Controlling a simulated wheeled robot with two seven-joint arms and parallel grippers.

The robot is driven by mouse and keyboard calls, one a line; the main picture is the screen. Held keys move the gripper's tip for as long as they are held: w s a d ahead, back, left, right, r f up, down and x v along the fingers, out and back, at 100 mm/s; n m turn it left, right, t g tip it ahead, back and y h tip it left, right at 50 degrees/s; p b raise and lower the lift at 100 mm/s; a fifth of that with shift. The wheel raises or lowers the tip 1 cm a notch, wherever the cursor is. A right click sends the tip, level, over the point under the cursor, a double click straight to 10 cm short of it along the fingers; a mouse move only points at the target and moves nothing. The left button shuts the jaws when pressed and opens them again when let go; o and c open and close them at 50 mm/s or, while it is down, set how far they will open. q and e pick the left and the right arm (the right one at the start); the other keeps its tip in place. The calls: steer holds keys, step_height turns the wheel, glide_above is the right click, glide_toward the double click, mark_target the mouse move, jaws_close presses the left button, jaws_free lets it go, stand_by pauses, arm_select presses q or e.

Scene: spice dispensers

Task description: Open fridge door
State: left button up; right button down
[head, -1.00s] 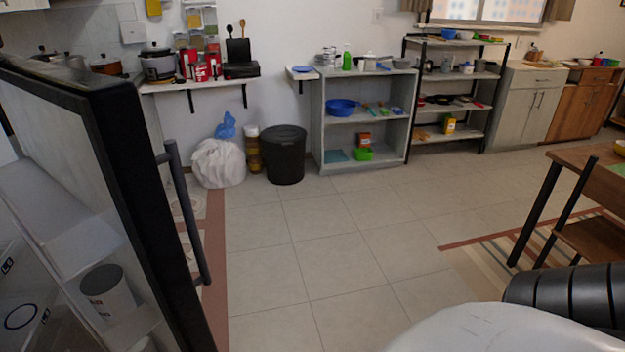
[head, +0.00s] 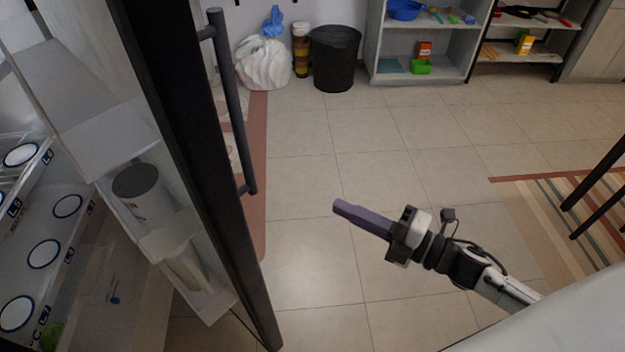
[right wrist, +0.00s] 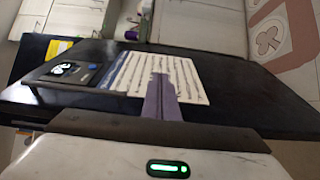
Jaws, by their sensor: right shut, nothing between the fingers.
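The fridge door (head: 190,150) stands open at the left of the head view, with its black frame seen nearly edge-on. Its dark bar handle (head: 235,110) is upright on the outer side, facing right. White door shelves (head: 165,235) are on the inner side and hold a grey can (head: 142,192). My right gripper (head: 340,207) is shut and empty, to the right of the door and apart from the handle, pointing left. In the right wrist view its purple fingers (right wrist: 162,98) point at a dark panel with a white sheet (right wrist: 185,78). My left gripper is not visible.
Shelves with round labelled spots (head: 45,252) show inside the fridge at far left. A white bag (head: 263,65) and black bin (head: 334,58) stand by the back wall. The tiled floor (head: 310,225) is clear between door and striped rug (head: 560,200).

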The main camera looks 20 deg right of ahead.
steer(key=w+a, duration=0.3)
steer(key=w, duration=0.8)
steer(key=shift+a+p, duration=0.25)
steer(key=shift+p, duration=0.15)
steer(key=shift+s+r, duration=0.1)
stand_by(1.1)
